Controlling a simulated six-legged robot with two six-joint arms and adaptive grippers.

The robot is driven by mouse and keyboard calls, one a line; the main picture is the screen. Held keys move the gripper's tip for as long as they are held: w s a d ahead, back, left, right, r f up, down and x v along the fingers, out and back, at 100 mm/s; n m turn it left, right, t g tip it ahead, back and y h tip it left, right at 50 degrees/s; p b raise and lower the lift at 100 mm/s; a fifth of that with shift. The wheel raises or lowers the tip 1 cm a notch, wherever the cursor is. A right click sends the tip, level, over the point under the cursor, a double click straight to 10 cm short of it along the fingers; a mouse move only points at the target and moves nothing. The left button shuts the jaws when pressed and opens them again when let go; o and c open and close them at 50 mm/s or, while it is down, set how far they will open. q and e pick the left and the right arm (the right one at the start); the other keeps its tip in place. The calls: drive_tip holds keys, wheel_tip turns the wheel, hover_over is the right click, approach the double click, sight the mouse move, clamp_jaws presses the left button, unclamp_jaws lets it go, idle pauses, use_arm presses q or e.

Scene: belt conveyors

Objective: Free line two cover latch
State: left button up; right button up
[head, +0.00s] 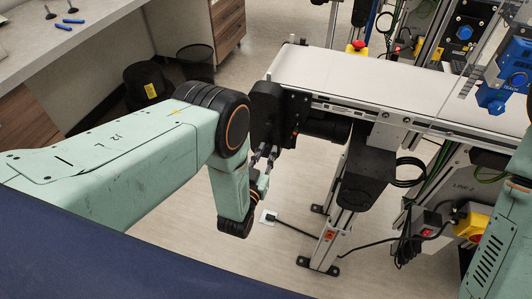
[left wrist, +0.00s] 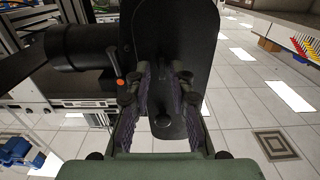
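The black cover (head: 264,108) sits on the near left end of the belt conveyor (head: 340,75). In the left wrist view the cover (left wrist: 168,35) is a dark rounded plate filling the middle. My left gripper (head: 264,158) is just below the cover in the head view. Its fingers are apart and empty in the left wrist view (left wrist: 163,78), with the cover behind them. Whether they touch it I cannot tell. My right gripper is out of view.
A motor box (head: 366,178) and the conveyor leg (head: 330,235) stand right of my left gripper. A "LINE 2" control post (head: 455,205) is at the right. Black bins (head: 148,84) and a desk lie at upper left. Floor below the gripper is mostly clear, with a cable.

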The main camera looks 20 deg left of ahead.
use_arm(q)
drive_tip(key=shift+a, duration=0.2)
clamp_jaws()
drive_tip(key=shift+d, duration=0.15)
